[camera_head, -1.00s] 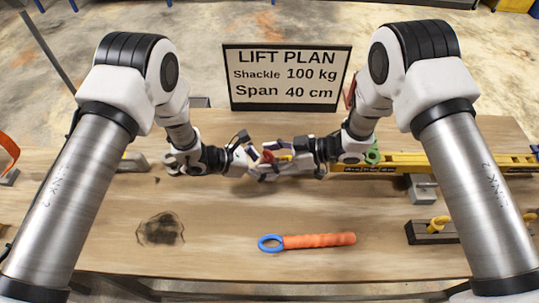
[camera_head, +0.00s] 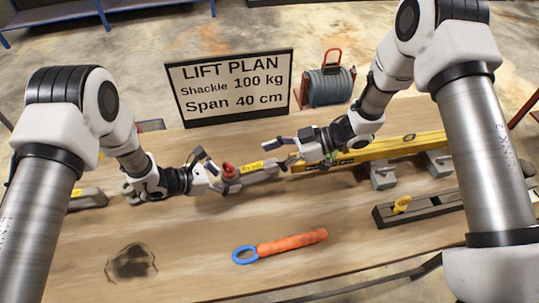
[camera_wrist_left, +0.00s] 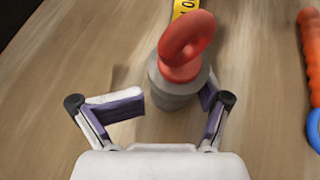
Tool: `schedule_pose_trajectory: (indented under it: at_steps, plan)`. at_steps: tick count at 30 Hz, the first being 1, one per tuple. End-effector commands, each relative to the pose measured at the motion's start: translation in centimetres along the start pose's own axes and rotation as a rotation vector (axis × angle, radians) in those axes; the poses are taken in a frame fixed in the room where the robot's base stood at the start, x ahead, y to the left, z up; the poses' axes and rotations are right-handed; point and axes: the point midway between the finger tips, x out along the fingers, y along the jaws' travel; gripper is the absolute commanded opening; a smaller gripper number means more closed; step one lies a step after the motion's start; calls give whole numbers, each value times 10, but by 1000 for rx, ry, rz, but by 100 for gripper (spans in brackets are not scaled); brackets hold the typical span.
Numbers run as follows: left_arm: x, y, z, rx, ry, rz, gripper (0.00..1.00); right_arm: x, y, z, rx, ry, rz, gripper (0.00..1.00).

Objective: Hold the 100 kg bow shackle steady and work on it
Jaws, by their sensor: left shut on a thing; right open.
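The bow shackle (camera_head: 260,178) is a grey piece with a red pin eye (camera_head: 229,170) at its left end and a yellow tag beside it. It lies low over the bench in the middle of the head view. My left gripper (camera_head: 214,173) is shut on its left end. In the left wrist view, the fingers flank a grey round end (camera_wrist_left: 178,100) topped by the red eye (camera_wrist_left: 187,45). The tag's text is cut off there. My right gripper (camera_head: 279,153) is open and empty, just up and right of the shackle. The shackle's far end is partly unclear.
A sign (camera_head: 232,88) reads "LIFT PLAN, Shackle 100 kg, Span 40 cm". A yellow beam (camera_head: 385,150) lies right of the shackle. An orange-handled tool with a blue ring (camera_head: 293,241) lies in front. A dark-grey bar (camera_head: 425,208) lies at right. The bench front is mostly clear.

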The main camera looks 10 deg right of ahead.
Motion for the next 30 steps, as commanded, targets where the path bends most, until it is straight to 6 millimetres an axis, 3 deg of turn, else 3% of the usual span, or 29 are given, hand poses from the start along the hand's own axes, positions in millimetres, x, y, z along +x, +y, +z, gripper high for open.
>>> schedule_pose_trajectory:
  at_steps: [2, 3, 5, 25, 30]
  plan:
    - [0, 1, 1, 0, -1, 1, 57, 0, 0, 0, 0, 0, 0, 59]
    - [0, 1, 1, 0, -1, 1, 80, 0, 0, 0, 0, 0, 0, 59]
    - [0, 1, 1, 0, -1, 1, 100, 0, 0, 0, 0, 0, 0, 59]
    - [0, 0, 0, 0, 0, 0, 100, 0, 0, 0, 0, 0, 0, 59]
    - [-17, 2, 0, -1, 0, 4, 100, 0, 0, 0, 0, 0, 0, 59]
